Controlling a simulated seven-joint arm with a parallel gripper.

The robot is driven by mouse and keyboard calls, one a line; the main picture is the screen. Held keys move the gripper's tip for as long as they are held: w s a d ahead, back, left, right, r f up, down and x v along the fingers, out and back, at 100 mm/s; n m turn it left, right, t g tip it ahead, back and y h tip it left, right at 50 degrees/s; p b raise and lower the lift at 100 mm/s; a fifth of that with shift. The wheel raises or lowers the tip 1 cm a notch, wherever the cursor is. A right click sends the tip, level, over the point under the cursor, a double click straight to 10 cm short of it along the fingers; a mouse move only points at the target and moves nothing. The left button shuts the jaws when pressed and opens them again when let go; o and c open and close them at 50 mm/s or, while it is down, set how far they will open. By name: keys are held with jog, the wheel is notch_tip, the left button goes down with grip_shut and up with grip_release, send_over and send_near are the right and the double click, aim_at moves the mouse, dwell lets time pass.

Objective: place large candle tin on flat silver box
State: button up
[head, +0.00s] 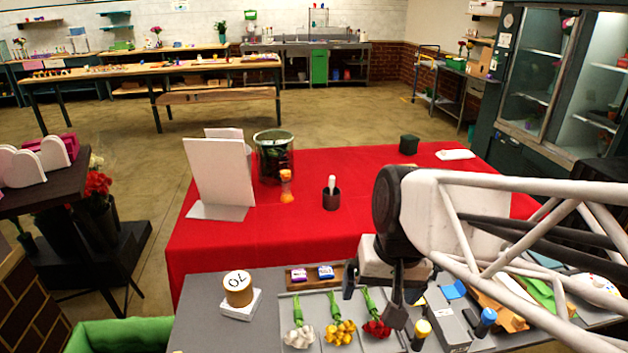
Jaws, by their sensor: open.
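A large candle tin (238,292), a brown-gold cylinder with a white lid marked with dark figures, stands upright at the left of the grey worktop in the head view. It appears to rest on a flat, pale silver box (240,312), whose front edge and corners show beneath it. My gripper (373,291) is open and points down, well to the right of the tin and apart from it. It is above the red flower bunch, and nothing shows between its fingers.
Bunches of white (299,338), yellow (339,333) and red flowers (377,328) lie on a pale tray. A wooden holder (312,280) with small coloured blocks stands behind them. Bottles and tools crowd the right. A red-covered table (270,225) stands beyond.

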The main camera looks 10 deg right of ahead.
jog(key=shift+s+d+r+n+t+h, duration=0.3)
jog(key=shift+s+d+r+n+h, duration=0.1)
jog(key=shift+s+d, duration=0.25)
jog(key=shift+s+d+r+n+t+h, duration=0.3)
jog(key=shift+s+d+n, duration=0.15)
jog(key=shift+s, duration=0.25)
